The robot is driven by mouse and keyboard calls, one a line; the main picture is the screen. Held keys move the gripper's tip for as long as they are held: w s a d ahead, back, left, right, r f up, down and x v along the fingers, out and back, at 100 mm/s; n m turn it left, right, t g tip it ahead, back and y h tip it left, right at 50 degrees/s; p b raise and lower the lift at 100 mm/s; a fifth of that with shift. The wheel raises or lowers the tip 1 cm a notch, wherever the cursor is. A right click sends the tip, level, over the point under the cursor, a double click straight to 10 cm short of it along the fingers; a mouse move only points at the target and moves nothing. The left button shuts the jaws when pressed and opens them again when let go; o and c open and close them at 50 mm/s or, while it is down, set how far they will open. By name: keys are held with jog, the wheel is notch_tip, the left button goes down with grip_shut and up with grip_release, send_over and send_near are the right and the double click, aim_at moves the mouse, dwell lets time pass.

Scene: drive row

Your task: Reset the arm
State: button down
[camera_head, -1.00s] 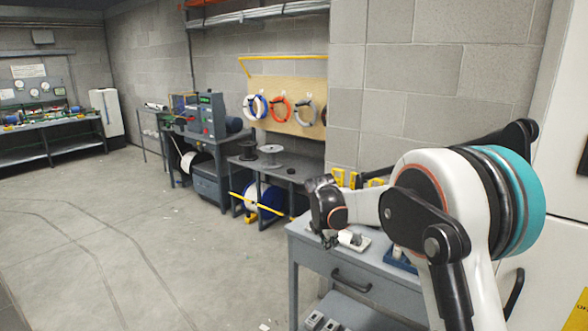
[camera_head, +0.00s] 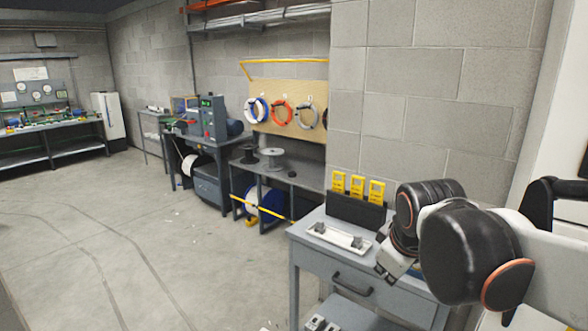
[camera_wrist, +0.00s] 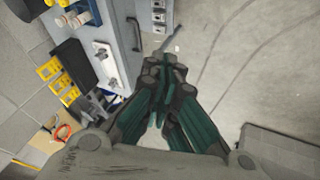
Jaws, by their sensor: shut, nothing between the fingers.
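My gripper (camera_wrist: 165,66) shows in the wrist view with its dark and green fingers drawn together and nothing between them. In the head view my arm is folded at the right. Its dark wrist hangs beside the front right part of the grey workbench (camera_head: 330,262). The fingertips cannot be made out clearly there.
A white tray (camera_head: 338,237) with small grey parts lies on the workbench. Behind it, a black holder (camera_head: 352,211) carries yellow meters (camera_head: 357,186). A block wall (camera_head: 430,130) stands behind. Open floor (camera_head: 120,240) lies to the left.

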jog(key=s+f+m, duration=0.2)
jog(key=s+m, duration=0.2)
jog(key=s, duration=0.3)
jog(key=s+d+f+m+t, duration=0.1)
jog(key=s+f+m, duration=0.2)
jog(key=s, duration=0.4)
jog(key=shift+s+m+y, duration=0.15)
jog(key=shift+m+y, duration=0.15)
jog(key=shift+m, duration=0.2)
jog(key=shift+d, duration=0.25)
